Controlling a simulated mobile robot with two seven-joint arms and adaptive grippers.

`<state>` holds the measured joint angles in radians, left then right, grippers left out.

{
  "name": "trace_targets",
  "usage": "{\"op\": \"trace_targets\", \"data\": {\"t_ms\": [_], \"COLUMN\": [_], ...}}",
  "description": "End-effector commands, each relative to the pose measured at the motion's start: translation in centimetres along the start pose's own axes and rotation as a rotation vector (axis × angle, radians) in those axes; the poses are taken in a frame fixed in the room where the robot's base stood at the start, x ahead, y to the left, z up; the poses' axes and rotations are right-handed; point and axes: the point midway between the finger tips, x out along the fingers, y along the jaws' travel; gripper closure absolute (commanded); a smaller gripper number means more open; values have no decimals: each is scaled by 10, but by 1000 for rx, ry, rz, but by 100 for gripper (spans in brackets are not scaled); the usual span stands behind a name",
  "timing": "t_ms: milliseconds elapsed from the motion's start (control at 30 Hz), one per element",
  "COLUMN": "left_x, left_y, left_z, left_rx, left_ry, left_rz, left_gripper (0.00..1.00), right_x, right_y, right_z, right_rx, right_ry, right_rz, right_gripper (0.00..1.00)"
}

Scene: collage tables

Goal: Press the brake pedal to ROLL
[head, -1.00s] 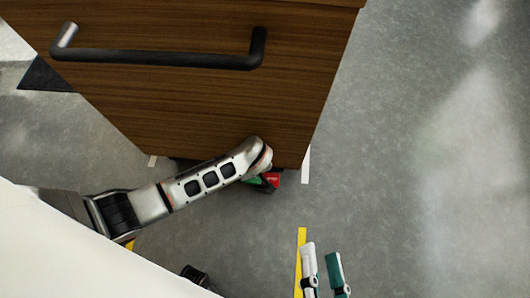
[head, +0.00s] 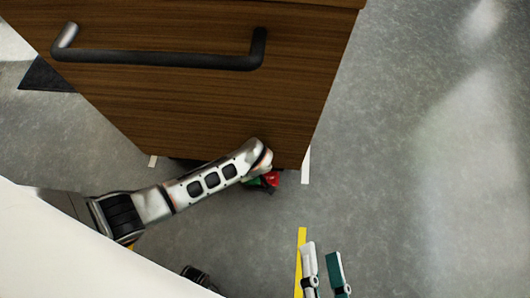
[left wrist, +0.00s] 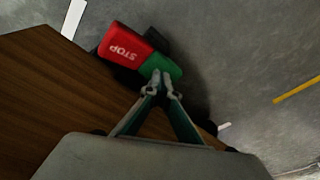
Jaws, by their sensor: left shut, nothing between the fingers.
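The brake pedal shows in the left wrist view as a red half (left wrist: 125,46) marked STOP and a green half (left wrist: 160,66) beside it. No lettering is readable on the green half. My left gripper (left wrist: 161,80) is shut and empty, with its fingertips at the near edge of the green half, overlapping it in the picture. I cannot tell whether they touch it. In the head view the red half (head: 272,178) shows partly past my left wrist, low by the cart's bottom edge. My right gripper (head: 321,254) is open and empty above the floor.
A wooden cart or cabinet (head: 200,105) with a dark bar handle (head: 160,60) stands above the pedal. White and yellow tape strips (head: 301,245) mark the grey floor. The floor at the right (head: 430,180) is clear.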

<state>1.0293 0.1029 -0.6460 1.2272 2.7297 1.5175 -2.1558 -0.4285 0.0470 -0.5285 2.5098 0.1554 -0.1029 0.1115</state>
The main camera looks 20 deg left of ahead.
Motion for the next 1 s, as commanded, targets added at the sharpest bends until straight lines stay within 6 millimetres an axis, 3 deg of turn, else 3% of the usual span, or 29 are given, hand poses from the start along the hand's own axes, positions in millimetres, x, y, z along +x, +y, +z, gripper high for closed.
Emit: {"op": "trace_targets", "data": {"t_ms": [1000], "left_x": [-61], "left_y": [3], "left_z": [-12], "left_rx": [-1], "left_ry": [5], "left_rz": [6], "left_gripper": [100], "right_x": [0], "right_y": [-44], "right_z": [-64], "right_rx": [-56], "right_ry": [119], "right_rz": [-79], "right_gripper": [60]}}
